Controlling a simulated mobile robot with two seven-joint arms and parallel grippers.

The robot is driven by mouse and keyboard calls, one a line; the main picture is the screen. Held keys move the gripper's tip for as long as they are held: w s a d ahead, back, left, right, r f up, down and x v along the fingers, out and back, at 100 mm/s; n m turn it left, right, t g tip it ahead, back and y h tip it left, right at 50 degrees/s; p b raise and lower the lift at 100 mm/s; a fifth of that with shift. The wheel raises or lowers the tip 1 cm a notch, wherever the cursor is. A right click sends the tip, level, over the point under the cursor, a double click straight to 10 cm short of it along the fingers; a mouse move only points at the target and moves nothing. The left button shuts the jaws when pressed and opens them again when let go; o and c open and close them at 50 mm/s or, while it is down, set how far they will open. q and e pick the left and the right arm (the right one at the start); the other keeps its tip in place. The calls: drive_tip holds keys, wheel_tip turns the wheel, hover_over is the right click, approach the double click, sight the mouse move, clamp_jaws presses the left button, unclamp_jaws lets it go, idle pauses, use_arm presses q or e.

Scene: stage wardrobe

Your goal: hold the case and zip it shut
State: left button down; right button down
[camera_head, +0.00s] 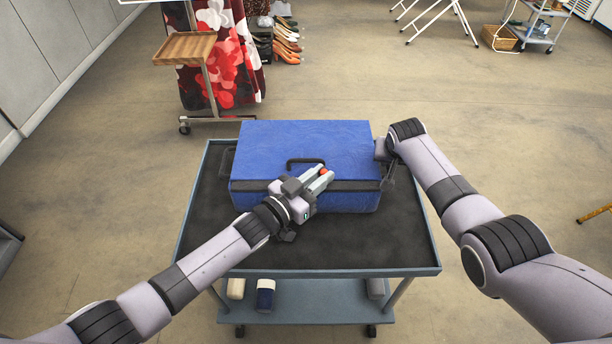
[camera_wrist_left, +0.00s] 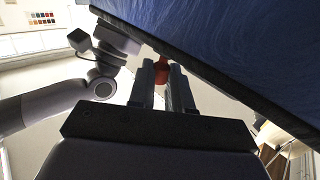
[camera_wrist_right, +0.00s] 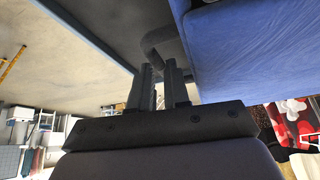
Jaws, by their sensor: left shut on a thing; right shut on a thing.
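The blue case (camera_head: 310,145) lies closed-lidded on the dark top of a cart, with a dark zip band (camera_head: 350,186) along its front and a black handle (camera_head: 305,162). My left gripper (camera_head: 322,178) is at the front of the case, right of the middle, shut on the red-orange zip pull (camera_head: 323,171). The pull also shows between the fingers in the left wrist view (camera_wrist_left: 161,70). My right gripper (camera_head: 387,165) is at the case's right end, partly hidden by its own arm. In the right wrist view its fingers (camera_wrist_right: 164,75) are shut on a dark side handle (camera_wrist_right: 160,42).
The cart (camera_head: 400,250) has a raised rim and bare room in front of the case. Rolled items (camera_head: 265,295) lie on its lower shelf. A clothes rack with a wooden tray (camera_head: 185,48) stands behind at the left.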

use_arm(q)
drive_tip(key=shift+d, duration=0.1)
drive_tip(key=c, duration=1)
unclamp_jaws()
drive_tip(key=shift+c, duration=0.2)
drive_tip(key=v, duration=1.2)
